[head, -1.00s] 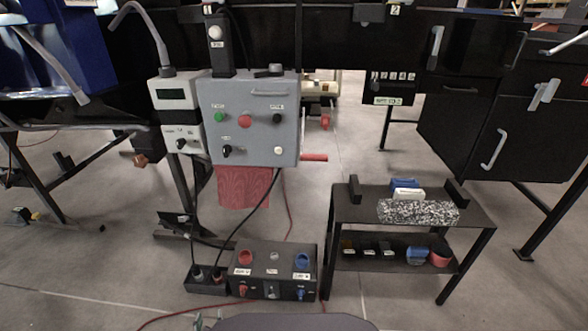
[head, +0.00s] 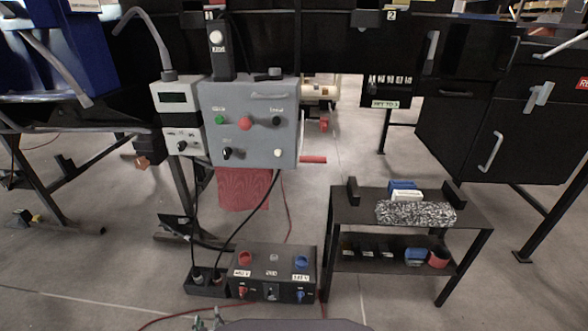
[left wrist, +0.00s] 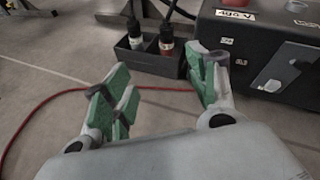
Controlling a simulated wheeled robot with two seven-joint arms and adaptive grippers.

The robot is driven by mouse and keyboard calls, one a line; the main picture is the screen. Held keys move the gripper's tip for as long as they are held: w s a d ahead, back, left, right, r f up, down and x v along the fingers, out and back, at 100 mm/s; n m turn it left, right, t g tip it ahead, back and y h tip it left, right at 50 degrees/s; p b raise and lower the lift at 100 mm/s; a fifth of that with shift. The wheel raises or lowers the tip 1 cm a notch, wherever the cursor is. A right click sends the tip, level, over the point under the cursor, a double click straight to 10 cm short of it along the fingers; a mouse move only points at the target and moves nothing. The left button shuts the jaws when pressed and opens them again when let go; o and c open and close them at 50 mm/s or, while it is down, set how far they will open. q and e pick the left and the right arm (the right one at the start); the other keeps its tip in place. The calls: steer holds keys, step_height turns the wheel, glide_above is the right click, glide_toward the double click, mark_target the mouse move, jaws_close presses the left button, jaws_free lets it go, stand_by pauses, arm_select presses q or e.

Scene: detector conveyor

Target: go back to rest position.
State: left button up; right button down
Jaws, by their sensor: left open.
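My left gripper (head: 207,321) just shows at the bottom edge of the head view, low in front of the black power box (head: 272,277). In the left wrist view the left gripper (left wrist: 160,88) is open, its green-padded fingers spread with nothing between them. The floor and a red cable show between and behind the fingers. The black box (left wrist: 262,50) is close beyond the right finger in that view, apart from it as far as I can tell. My right gripper is in neither view.
A grey control box (head: 250,120) hangs above. A black shelf table (head: 345,215) stands at the right. A red cable (left wrist: 50,112) crosses the floor.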

arm_select(q)
steer(key=s+r+n+g+y, duration=0.5)
steer(key=r+n, duration=0.7)
steer(key=n, duration=0.6)
steer(key=s+d+r+n+g+h, duration=0.2)
steer(key=s+d+r+n+h, duration=0.2)
steer(key=s+d+r+n, duration=0.1)
steer(key=s+d+r+n+g+h, duration=0.3)
steer(key=s+d+r+n+h, duration=0.1)
steer(key=s+r, duration=0.4)
step_height(320, 180, up, 2)
steer(key=shift+s+d+r+n+h+p, duration=0.2)
steer(key=shift+d+n+h+p, duration=0.2)
steer(key=shift+h, duration=0.3)
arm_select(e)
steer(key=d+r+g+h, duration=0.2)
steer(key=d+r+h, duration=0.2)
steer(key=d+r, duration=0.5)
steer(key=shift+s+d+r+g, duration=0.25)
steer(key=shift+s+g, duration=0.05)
arm_select(q)
steer(key=shift+w+f+p, duration=0.35)
steer(key=shift+f+p, duration=0.05)
steer(key=shift+p, duration=0.7)
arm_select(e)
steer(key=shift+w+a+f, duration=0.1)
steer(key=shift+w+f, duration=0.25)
